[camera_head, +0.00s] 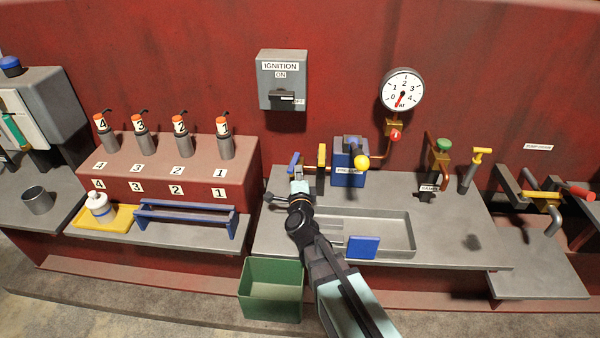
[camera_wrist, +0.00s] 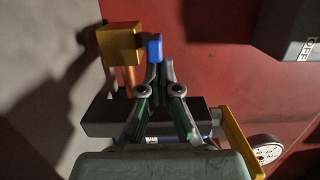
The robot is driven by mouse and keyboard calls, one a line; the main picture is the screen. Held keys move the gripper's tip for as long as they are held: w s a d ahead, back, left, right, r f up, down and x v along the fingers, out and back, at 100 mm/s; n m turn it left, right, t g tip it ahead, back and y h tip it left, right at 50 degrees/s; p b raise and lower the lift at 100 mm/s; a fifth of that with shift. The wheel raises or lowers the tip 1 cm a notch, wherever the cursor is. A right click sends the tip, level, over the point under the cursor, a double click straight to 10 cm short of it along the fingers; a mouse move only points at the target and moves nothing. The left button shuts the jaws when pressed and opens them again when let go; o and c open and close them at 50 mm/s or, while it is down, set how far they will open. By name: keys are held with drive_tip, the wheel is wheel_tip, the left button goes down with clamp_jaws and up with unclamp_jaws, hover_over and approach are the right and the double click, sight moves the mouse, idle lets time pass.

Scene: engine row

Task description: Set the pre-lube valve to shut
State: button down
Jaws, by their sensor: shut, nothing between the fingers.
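A blue lever (camera_head: 294,160) stands on the copper pipe line left of the blue pump block (camera_head: 350,168), whose label is too small to read surely. In the wrist view the blue lever (camera_wrist: 154,48) shows right at the fingertips, beside a brass block (camera_wrist: 120,45) on a copper pipe. My gripper (camera_wrist: 159,72) is shut and empty, its tips close to or touching the lever; I cannot tell which. In the head view my gripper (camera_head: 298,186) is just below the lever and partly hides the pipe. The lever's lower part is hidden.
A yellow handle (camera_head: 321,156) stands right of the lever, close to my gripper; it also shows in the wrist view (camera_wrist: 240,142). The grey bench tray (camera_head: 405,232) and green bin (camera_head: 271,290) lie below. The ignition box (camera_head: 283,80) hangs above.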

drive_tip(key=w+a+p, duration=0.1)
drive_tip(key=a, duration=0.5)
drive_tip(key=shift+w+a, duration=0.25)
drive_tip(key=shift+w, duration=0.05)
drive_tip(key=shift+p, duration=0.3)
idle(0.6)
